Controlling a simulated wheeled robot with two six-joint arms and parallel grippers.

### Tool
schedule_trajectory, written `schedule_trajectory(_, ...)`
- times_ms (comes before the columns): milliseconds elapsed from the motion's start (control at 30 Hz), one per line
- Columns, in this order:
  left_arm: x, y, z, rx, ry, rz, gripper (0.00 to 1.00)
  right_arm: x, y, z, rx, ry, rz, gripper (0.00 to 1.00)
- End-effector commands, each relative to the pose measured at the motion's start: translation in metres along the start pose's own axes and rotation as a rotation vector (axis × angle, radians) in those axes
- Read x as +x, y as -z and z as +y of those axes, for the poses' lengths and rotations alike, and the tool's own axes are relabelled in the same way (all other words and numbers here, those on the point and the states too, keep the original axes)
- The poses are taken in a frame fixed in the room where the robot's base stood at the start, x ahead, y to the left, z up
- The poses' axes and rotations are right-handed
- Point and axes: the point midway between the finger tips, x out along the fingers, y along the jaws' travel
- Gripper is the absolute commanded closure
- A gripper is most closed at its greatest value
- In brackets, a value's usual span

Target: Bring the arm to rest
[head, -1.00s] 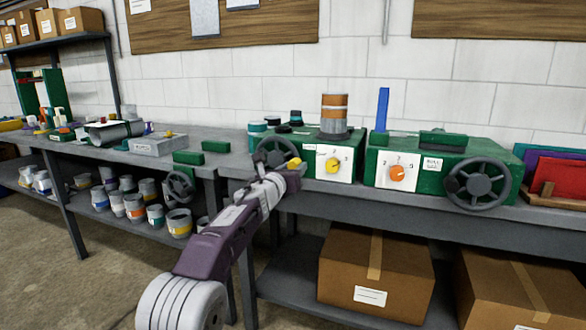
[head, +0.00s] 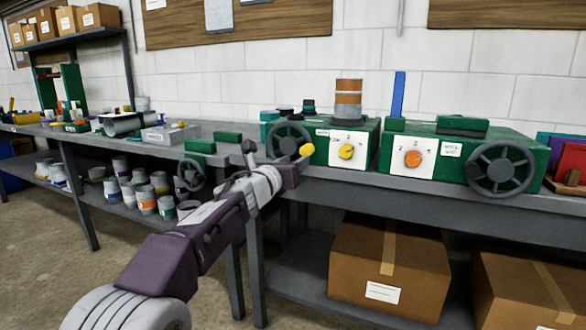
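My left arm reaches in from the bottom left of the head view. Its gripper (head: 268,165) is at the front edge of the bench, before the left green machine (head: 362,130) and below its dark handwheel (head: 288,142). A yellow knob (head: 306,150) shows just right of the gripper; I cannot tell whether they touch. I see nothing clearly held, and the finger gap is not clear. My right gripper is not in view.
A second green machine (head: 460,150) with an orange dial and a handwheel (head: 501,168) stands to the right. Cans fill the lower left shelf. Cardboard boxes (head: 389,265) sit under the bench. The floor (head: 60,270) at lower left is clear.

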Motion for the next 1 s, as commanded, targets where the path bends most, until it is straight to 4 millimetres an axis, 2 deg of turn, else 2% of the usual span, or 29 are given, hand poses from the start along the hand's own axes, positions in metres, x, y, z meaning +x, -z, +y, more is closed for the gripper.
schedule_trajectory(233, 0.0, -0.001, 0.0, 0.0, -0.001, 0.0, 0.6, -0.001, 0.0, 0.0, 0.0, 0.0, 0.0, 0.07)
schedule_trajectory(367, -0.013, -0.022, 0.008, -0.001, -0.021, -0.011, 0.6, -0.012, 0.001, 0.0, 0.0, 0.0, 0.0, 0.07)
schedule_trajectory(467, -0.031, 0.023, 0.031, -0.164, -0.095, 0.082, 0.6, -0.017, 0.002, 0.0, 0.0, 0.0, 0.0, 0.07)
schedule_trajectory(567, -0.059, 0.086, 0.062, -0.503, -0.255, 0.179, 0.6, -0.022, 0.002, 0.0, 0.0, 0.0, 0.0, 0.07)
schedule_trajectory(600, -0.073, 0.113, 0.073, -0.654, -0.335, 0.212, 0.6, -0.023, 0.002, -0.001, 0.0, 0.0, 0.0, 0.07)
schedule_trajectory(667, -0.1, 0.156, 0.087, -0.889, -0.47, 0.25, 0.6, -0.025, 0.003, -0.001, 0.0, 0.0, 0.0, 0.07)
schedule_trajectory(700, -0.121, 0.186, 0.094, -1.048, -0.575, 0.269, 0.6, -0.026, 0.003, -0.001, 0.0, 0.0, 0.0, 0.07)
schedule_trajectory(767, -0.156, 0.229, 0.101, -1.287, -0.747, 0.278, 0.6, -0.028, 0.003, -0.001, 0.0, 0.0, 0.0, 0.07)
schedule_trajectory(800, -0.181, 0.257, 0.103, -1.437, -0.871, 0.273, 0.6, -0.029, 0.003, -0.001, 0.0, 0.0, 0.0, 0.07)
schedule_trajectory(900, -0.242, 0.314, 0.098, -1.759, -1.177, 0.214, 0.6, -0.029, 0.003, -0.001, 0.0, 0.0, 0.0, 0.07)
schedule_trajectory(1000, -0.296, 0.356, 0.085, -2.0, -1.47, 0.106, 0.6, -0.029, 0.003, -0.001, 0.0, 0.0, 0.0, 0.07)
